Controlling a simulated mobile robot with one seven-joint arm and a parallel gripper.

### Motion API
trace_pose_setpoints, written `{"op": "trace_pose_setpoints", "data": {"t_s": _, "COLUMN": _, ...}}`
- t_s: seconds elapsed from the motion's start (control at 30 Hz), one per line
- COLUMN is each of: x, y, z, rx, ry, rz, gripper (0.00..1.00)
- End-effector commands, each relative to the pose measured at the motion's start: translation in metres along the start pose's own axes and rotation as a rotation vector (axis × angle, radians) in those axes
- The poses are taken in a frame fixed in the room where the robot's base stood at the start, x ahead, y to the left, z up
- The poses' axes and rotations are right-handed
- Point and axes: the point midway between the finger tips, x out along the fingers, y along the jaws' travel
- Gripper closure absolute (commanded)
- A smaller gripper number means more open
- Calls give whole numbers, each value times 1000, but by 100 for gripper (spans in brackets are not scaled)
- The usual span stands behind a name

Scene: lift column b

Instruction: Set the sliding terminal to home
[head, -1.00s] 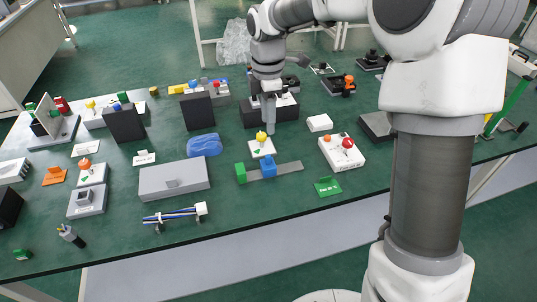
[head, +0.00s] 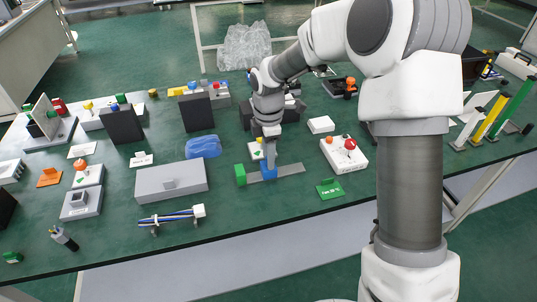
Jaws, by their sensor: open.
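A grey rail (head: 290,170) lies on the green table, with a green block (head: 240,174) at its left end. A blue block (head: 269,174), which appears to be the sliding terminal, sits around the middle of the rail, apart from the green block. My gripper (head: 270,162) points down at the blue block and covers its upper part. The jaws are open. Whether the fingers straddle or touch the block cannot be told. Any home mark on the rail is too small to see.
A white box with a red button (head: 345,154) stands right of the rail, and a green sign (head: 329,188) lies in front. A grey drawer box (head: 150,184) stands left.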

Motion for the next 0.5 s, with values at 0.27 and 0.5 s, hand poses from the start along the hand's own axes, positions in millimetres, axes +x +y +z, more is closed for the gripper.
{"op": "trace_pose_setpoints", "data": {"t_s": 0.27, "x": 0, "y": 0, "z": 0, "rx": 0, "ry": 0, "rz": 0, "gripper": 98}}
{"op": "trace_pose_setpoints", "data": {"t_s": 0.5, "x": 0, "y": 0, "z": 0, "rx": 0, "ry": 0, "rz": 0, "gripper": 100}}
